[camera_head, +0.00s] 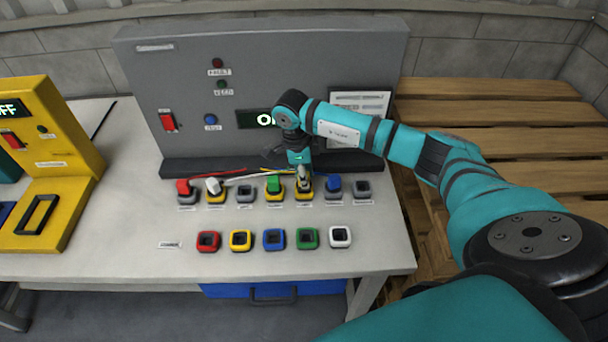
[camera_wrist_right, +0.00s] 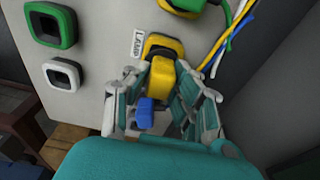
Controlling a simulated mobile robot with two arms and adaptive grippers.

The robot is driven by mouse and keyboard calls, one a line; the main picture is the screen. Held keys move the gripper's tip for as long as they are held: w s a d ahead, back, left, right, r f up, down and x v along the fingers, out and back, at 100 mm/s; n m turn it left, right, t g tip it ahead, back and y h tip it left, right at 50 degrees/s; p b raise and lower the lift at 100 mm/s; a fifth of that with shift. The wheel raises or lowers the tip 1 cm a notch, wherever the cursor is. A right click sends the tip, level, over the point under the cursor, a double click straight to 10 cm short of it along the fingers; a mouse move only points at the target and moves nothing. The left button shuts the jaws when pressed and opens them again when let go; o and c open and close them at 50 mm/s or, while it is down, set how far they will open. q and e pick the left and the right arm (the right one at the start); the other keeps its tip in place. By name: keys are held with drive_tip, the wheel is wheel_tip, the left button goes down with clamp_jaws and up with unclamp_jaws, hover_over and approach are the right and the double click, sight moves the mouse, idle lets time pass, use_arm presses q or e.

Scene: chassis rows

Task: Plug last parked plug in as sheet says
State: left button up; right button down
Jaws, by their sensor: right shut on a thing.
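My right gripper (camera_head: 303,174) is shut on a yellow plug (camera_wrist_right: 161,78) at a yellow-rimmed socket (camera_wrist_right: 165,46) labelled LAMP. The plug points into this socket; I cannot tell how deep it sits. In the head view, red (camera_head: 184,187), white (camera_head: 214,186), green (camera_head: 274,184) and blue (camera_head: 333,183) plugs stand in other sockets of the back row. A blue piece (camera_wrist_right: 146,112) shows by the fingers in the wrist view. The front-row coloured holders, including the yellow one (camera_head: 240,240), are empty. The sheet (camera_head: 372,101) is partly behind my arm, its text unreadable. My left gripper is out of view.
A grey panel (camera_head: 180,75) with a red switch (camera_head: 168,122) and a lit display stands behind the sockets. Loose cables (camera_head: 240,174) run along its base. A yellow box (camera_head: 60,150) stands at left. Wooden pallets (camera_head: 490,110) lie at right. The front table strip is clear.

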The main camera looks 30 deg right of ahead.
drive_tip(key=shift+f+b, duration=0.55)
drive_tip(key=shift+f, duration=0.15)
drive_tip(key=c, duration=1)
unclamp_jaws()
drive_tip(key=shift+c, duration=0.2)
drive_tip(key=r, duration=0.8)
drive_tip(key=a+r, duration=0.1)
drive_tip(key=r, duration=0.3)
drive_tip(key=shift+w+a, duration=0.1)
drive_tip(key=shift+w, duration=0.25)
drive_tip(key=shift+s+f, duration=0.1)
